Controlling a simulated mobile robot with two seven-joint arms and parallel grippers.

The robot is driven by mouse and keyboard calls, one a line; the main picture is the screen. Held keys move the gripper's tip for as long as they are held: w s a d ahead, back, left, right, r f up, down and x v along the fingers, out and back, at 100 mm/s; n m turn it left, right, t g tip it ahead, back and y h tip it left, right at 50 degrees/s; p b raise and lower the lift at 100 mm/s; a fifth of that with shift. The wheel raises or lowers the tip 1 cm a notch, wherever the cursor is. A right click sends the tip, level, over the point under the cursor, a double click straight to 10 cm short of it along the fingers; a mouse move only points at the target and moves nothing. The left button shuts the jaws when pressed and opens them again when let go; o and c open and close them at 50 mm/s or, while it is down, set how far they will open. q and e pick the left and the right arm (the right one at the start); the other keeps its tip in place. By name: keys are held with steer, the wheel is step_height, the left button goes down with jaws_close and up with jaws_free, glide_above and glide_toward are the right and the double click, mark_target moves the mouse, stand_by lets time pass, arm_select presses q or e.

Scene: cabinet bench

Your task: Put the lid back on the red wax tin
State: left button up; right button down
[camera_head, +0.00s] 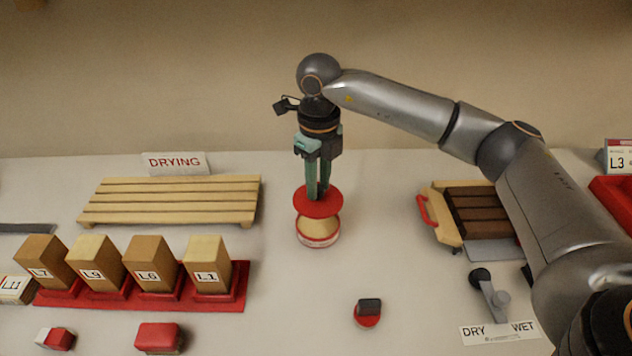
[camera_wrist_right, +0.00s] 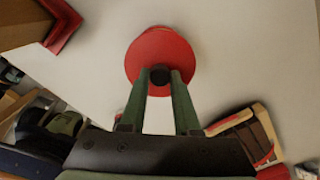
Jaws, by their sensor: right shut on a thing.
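The round red lid (camera_head: 318,205) is held level by its small dark knob in my right gripper (camera_head: 318,192), whose green fingers point straight down. In the right wrist view the red lid (camera_wrist_right: 150,50) shows beneath the fingers, with the dark knob (camera_wrist_right: 160,76) between the fingertips. The red wax tin (camera_head: 318,240) stands on the bench directly below the lid. Tan wax shows between the lid and the tin's red and white side, so the lid looks raised above the rim. The lid hides the tin in the wrist view. My left gripper is not in view.
A slatted wooden rack (camera_head: 170,200) with a DRYING sign lies to the left. Several labelled wooden blocks stand in a red tray (camera_head: 140,300) at front left. A small red-and-dark item (camera_head: 368,313) lies front right. A wooden frame (camera_head: 445,215) stands right. The bench around the tin is clear.

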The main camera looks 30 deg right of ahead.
mark_target(318, 201)
steer(key=shift+f+b, duration=1.9)
steer(key=shift+f, duration=1.05)
steer(key=shift+f, duration=0.2)
steer(key=shift+c, duration=0.4)
jaws_free()
steer(key=shift+r+p, duration=2.3)
steer(key=shift+r, duration=1.25)
steer(key=shift+c, duration=0.2)
